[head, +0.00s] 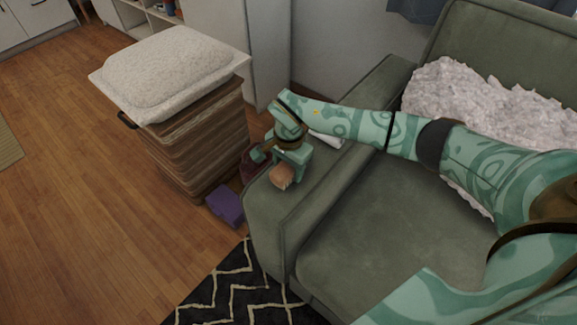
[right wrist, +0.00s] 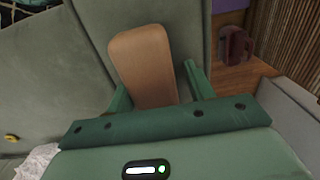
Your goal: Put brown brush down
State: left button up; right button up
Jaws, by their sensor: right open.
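The brown brush (head: 281,177) is on the top of the green sofa's near armrest (head: 310,190), toward its front end. In the right wrist view, the brush (right wrist: 145,60) shows as a flat tan-brown block lying between my fingers. My right gripper (head: 290,160) is at the armrest, right over the brush. In the right wrist view, the fingers of this gripper (right wrist: 158,88) stand apart, with a visible gap beside the brush on the right. The brush's end near the palm is hidden. My left gripper is not in view.
A ribbed brown hamper (head: 195,140) with a white cushion (head: 170,70) on top stands left of the sofa. A purple box (head: 226,207) and a dark red item (right wrist: 235,45) are on the floor between them.

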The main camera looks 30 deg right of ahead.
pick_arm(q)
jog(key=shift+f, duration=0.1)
pick_arm(e)
jog(key=shift+s+f, duration=0.6)
jog(key=shift+f, duration=0.2)
jog(key=r+p, duration=0.2)
jog(key=r, duration=0.2)
jog(key=r+p, duration=0.2)
jog(key=r, duration=0.3)
jog(key=r+p, duration=0.1)
jog(key=r, duration=0.3)
jog(key=shift+w+d+r+p, duration=0.15)
jog(key=shift+w+r+p, duration=0.1)
jog(key=shift+r+p, duration=0.15)
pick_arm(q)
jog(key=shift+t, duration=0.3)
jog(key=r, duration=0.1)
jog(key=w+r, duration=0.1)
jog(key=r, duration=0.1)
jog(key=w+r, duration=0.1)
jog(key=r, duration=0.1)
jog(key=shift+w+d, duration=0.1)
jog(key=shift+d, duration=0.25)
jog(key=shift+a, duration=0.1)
